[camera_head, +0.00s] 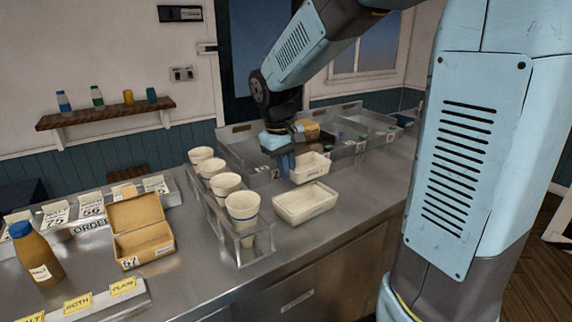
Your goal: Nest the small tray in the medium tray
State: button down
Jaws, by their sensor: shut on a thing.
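My gripper (287,163) points down over the counter and is shut on the left end of the small white tray (311,172). The small tray looks raised and roughly level, just behind the medium tray and partly above its far rim. The medium tray (305,207) is a larger cream rectangular tray, open at the top and empty, on the steel counter. I cannot tell how large the gap between the two trays is. The gripper's fingers partly hide the small tray's left side.
A metal rack of paper cups (241,210) stands close left of the medium tray. An open cardboard box (142,232) and a brown bottle (35,256) are farther left. Steel bins (352,150) line the back. The counter right of the medium tray is clear.

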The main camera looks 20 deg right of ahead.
jog(key=shift+a+f, duration=0.2)
jog(key=shift+f, duration=3.9)
jog(key=c, duration=1.2)
grip_release()
jog(key=r, duration=0.4)
jog(key=a+r, duration=0.1)
jog(key=r, duration=0.4)
jog(key=a+r, duration=0.1)
jog(key=r, duration=0.3)
jog(key=shift+s+r, duration=0.2)
jog(key=shift+s, duration=0.2)
